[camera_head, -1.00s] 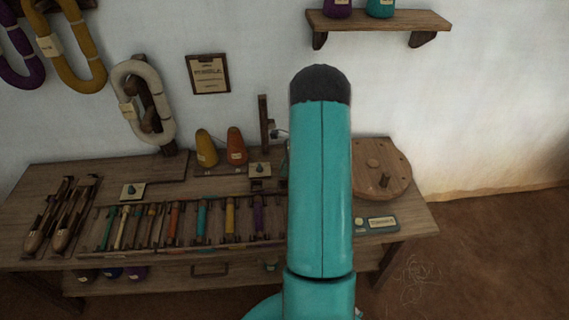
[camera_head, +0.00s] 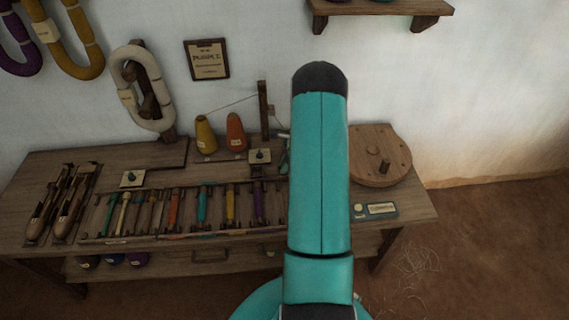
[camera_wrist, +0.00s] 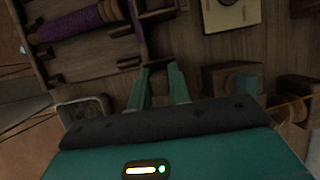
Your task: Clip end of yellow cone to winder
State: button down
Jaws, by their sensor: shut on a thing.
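The yellow cone (camera_head: 205,135) stands on the bench, left of an orange cone (camera_head: 236,133). A thin yarn runs from the yellow cone's tip up to an upright wooden post (camera_head: 263,108). In the wrist view, my gripper (camera_wrist: 163,72) has its two teal fingers low over the bench, with a small gap between them. What they grip is too thin to see; it is likely the yarn end. A yellow strand (camera_wrist: 293,104) shows at the right edge there. My arm hides much of the bench beside the post. I cannot tell which part is the winder.
A rack of coloured bobbins (camera_head: 180,212) fills the bench front; a purple bobbin (camera_wrist: 90,22) shows close to my gripper. A pale square plate with a knob (camera_head: 260,157) lies behind it. A round wooden disc with a peg (camera_head: 378,160) sits at the right.

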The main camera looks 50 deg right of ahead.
jog(key=c, duration=0.9)
grip_release()
jog(key=shift+r, duration=4.05)
